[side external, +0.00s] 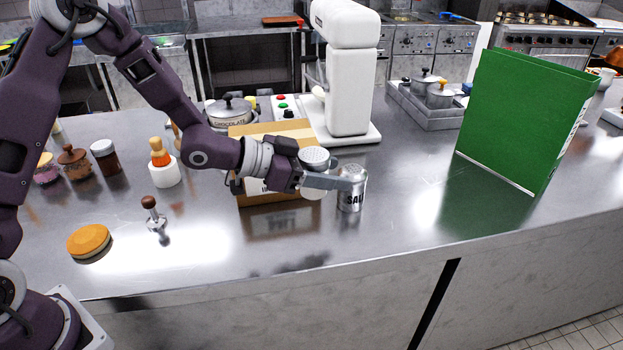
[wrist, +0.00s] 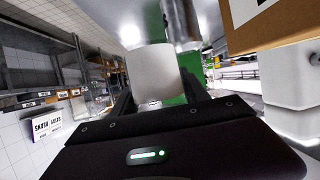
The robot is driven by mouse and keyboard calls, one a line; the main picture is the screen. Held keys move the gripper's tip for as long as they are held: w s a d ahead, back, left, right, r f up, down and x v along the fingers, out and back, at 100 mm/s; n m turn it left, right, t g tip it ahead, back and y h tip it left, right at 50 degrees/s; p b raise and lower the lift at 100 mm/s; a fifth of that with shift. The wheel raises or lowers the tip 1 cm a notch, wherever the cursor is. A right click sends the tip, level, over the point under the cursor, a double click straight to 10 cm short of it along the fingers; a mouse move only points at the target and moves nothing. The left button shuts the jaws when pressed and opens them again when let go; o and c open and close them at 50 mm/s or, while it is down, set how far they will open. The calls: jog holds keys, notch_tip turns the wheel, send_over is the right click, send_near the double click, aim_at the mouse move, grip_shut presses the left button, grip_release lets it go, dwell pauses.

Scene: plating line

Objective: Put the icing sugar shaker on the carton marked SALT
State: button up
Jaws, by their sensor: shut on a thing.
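My gripper (side external: 328,181) is shut on a white shaker (side external: 313,159) with a grey perforated lid, upright in front of the carton's right end. Its lower part is mostly hidden by the fingers, and I cannot tell how far it is off the counter. In the wrist view the white shaker (wrist: 152,75) is between the fingers. The brown cardboard carton (side external: 262,130) stands behind my gripper. Its white label is mostly covered and I cannot read it. The carton also shows at top right in the wrist view (wrist: 240,38).
A metal shaker marked SALT (side external: 352,193) stands close beside the fingertips, at their right. A white mixer (side external: 347,80) and a lidded pot (side external: 229,110) are behind the carton. A green box (side external: 520,120) stands at right. A tamper (side external: 153,214) and jars are at left.

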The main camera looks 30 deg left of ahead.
aim_at(282, 132)
jog(key=w+a+r+n+y, duration=0.1)
jog(key=w+a+r, duration=0.1)
jog(key=a, duration=0.1)
jog(key=w+a+r+n+t+y, duration=0.1)
jog(key=w+a+r, duration=0.1)
jog(key=a, duration=0.1)
jog(key=w+a+r+n+t, duration=0.1)
jog(key=w+a+r, duration=0.1)
jog(key=a, duration=0.1)
jog(key=shift+w+y, duration=0.2)
jog(key=shift+y, duration=0.2)
jog(key=w+a+r+n+t+y, duration=0.1)
jog(key=w+a+r+n+y, duration=0.2)
jog(key=a+r, duration=0.5)
jog(key=shift+y, duration=0.3)
jog(key=f, duration=0.3)
jog(key=a+f, duration=0.1)
jog(key=f, duration=0.7)
jog(key=shift+a, duration=0.4)
jog(key=shift+f, duration=0.1)
jog(key=shift+f, duration=0.1)
jog(key=o, duration=1.2)
jog(key=shift+f, duration=0.1)
jog(key=o, duration=0.3)
